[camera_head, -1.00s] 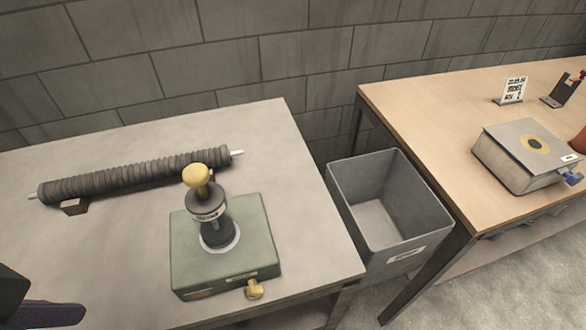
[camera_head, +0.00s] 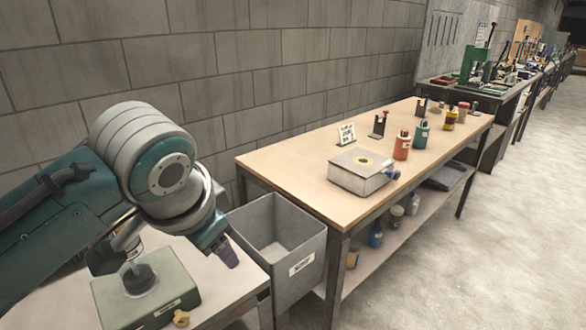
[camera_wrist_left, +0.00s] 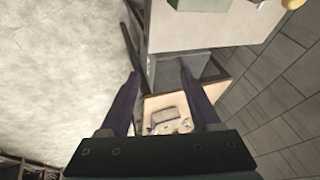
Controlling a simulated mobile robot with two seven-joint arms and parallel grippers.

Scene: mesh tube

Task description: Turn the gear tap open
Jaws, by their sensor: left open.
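A low grey box (camera_head: 357,172) with a yellow disc on top sits on the wooden table, with a small blue tap-like handle (camera_head: 392,174) at its right side. The box also shows between my fingers in the left wrist view (camera_wrist_left: 168,112), some way off. A green box (camera_head: 148,291) on the near table has a brass knob (camera_head: 181,318) at its front. I cannot tell which of these is the gear tap. My left gripper (camera_wrist_left: 161,95) is open and empty. In the head view it points down near the grey bin, touching nothing visible. My right gripper is out of view.
A grey bin (camera_head: 301,263) stands between the near table (camera_head: 228,282) and the wooden table (camera_head: 290,166). A sign (camera_head: 346,134), a dark stand (camera_head: 379,124) and several bottles stand behind and right of the grey box. The floor (camera_head: 470,240) in front is clear.

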